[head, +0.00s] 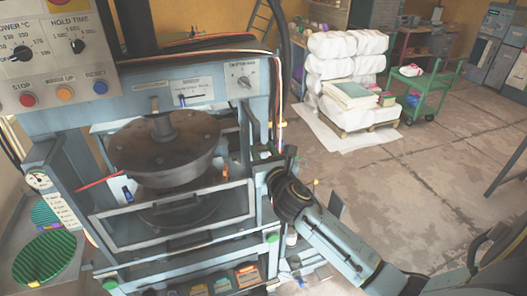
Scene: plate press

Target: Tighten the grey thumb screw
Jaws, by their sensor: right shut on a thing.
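My right gripper (266,168) is at the right-hand upright of the blue-grey plate press (203,92), with the arm coming in from the lower right. It is shut on a small part at the upright, at the place of the grey thumb screw. The screw itself is hidden by the gripper and wrist, so its turn and seating do not show. The round dark upper plate (165,142) hangs above the framed front guard (175,220). My left gripper is not in view.
A control panel (50,50) with knobs and coloured buttons fills the upper left. Cables run down behind the right upright. Green striped discs (45,258) lie at lower left. A pallet of white bundles (345,55) and a green cart (425,90) stand behind, with open floor on the right.

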